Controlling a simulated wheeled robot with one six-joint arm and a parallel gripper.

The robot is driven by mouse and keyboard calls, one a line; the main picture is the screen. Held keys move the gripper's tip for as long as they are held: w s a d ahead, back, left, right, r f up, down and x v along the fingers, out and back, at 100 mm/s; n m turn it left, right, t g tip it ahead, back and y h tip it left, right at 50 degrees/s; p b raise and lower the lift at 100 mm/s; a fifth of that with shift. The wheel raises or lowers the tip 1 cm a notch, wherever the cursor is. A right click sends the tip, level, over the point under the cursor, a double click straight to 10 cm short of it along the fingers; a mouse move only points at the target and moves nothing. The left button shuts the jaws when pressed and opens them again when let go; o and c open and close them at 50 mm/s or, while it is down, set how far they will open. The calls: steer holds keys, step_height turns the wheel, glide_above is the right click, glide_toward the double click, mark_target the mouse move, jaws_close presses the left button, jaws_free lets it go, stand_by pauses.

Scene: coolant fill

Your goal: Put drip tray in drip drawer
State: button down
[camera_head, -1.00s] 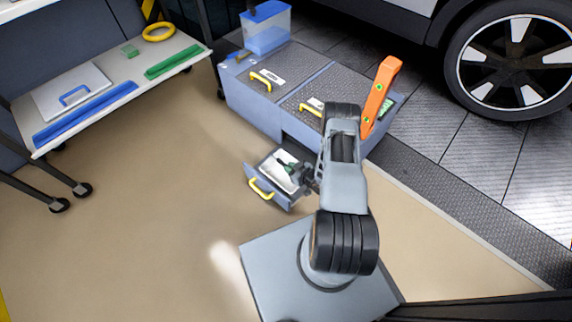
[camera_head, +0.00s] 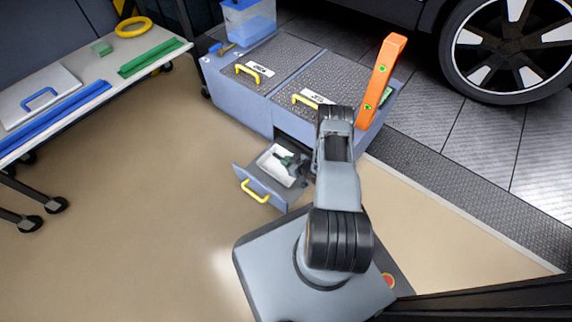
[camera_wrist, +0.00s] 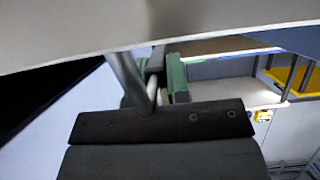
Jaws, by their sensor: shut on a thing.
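The drip drawer (camera_head: 247,176), blue-grey with a yellow handle, stands pulled out low at the front of the cabinet. The white drip tray (camera_head: 277,176) shows within the drawer's outline. I cannot tell whether it rests on the drawer floor or hangs just above it. My gripper (camera_head: 292,162), with green fingers, is shut on the tray at its right part. In the wrist view a pale surface, likely the tray (camera_wrist: 120,25), fills the top. A bent metal bar (camera_wrist: 130,80) is next to the green fingers (camera_wrist: 172,78).
The blue-grey cabinet (camera_head: 238,107) has dark textured lids with yellow handles. An orange upright piece (camera_head: 381,80) and a blue container (camera_head: 249,20) are on it. A cart (camera_head: 100,90) stands left, a car wheel (camera_head: 510,45) at right. Tan floor (camera_head: 140,230) left of the drawer is clear.

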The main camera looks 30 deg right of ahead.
steer(key=shift+w+a+f, duration=0.1)
steer(key=shift+f, duration=0.15)
steer(key=shift+f, duration=0.15)
steer(key=c, duration=1.1)
jaws_free()
